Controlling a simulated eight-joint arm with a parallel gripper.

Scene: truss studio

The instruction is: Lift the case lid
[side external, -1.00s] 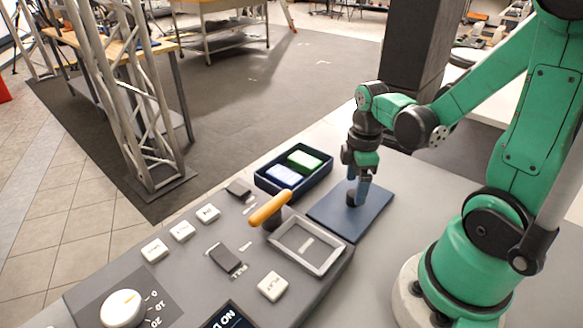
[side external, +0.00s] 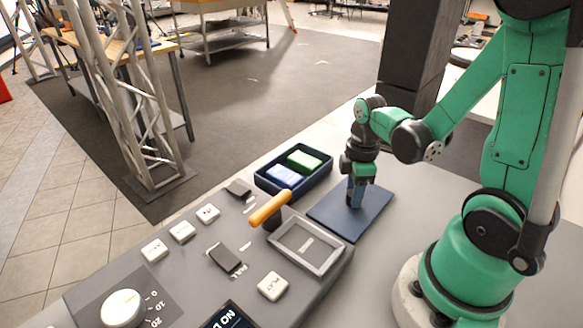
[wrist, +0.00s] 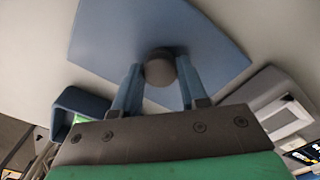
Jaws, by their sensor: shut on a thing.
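The lid is a flat blue panel (side external: 335,220) at the right end of the control desk, and it looks level and low on the pale surface. It also shows in the wrist view (wrist: 110,35). A dark round knob (wrist: 160,68) stands on it. My gripper (side external: 356,195) points down over the lid. In the wrist view my gripper's two blue fingers (wrist: 160,75) are on either side of the knob, shut on it. In the side view the fingers mostly hide the knob.
A dark blue open tray (side external: 262,182) with a green block (side external: 304,160) and a pale blue block (side external: 284,176) stands just behind. An orange-handled lever (side external: 270,209) and a grey raised frame (side external: 303,247) lie left of the lid. White buttons are further left.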

